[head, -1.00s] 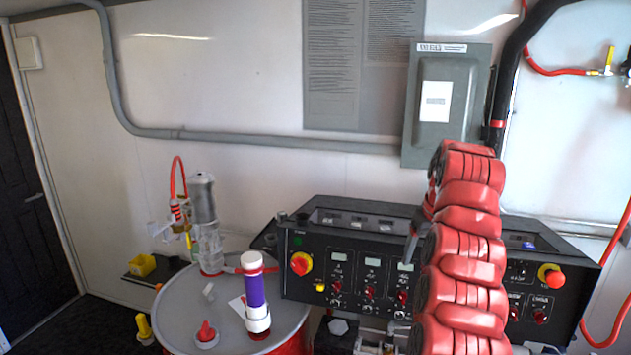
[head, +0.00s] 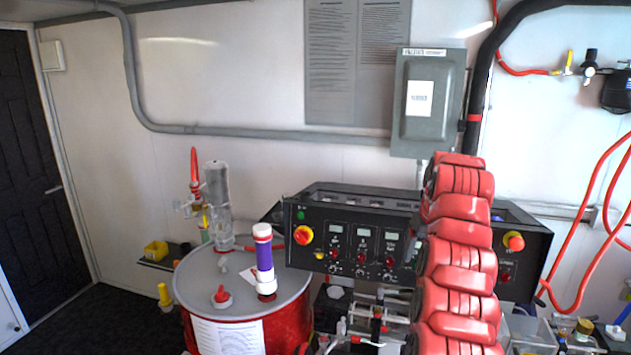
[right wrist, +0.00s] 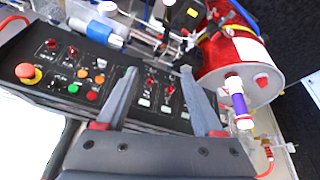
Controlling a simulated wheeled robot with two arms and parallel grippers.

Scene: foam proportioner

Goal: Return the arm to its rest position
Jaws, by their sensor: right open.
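My right arm (head: 458,255), red and segmented, rises in front of the black control panel (head: 335,268) in the head view and covers part of its right half. Its gripper is mostly hidden behind the arm there. In the right wrist view my right gripper (right wrist: 158,72) has its two grey fingers spread apart, with nothing between them. Behind the fingers lies the control panel's face with its knobs and buttons (right wrist: 98,79). I cannot tell the exact gap between fingertips and panel. My left gripper is not in view.
A red drum (head: 190,285) with a grey lid stands left of the panel, bearing a purple-and-white cylinder (head: 264,258) and a clear upright tube (head: 218,200). Pipes and hoses sit below the panel. A grey electrical box (head: 427,103) is on the wall. Dark floor lies at left.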

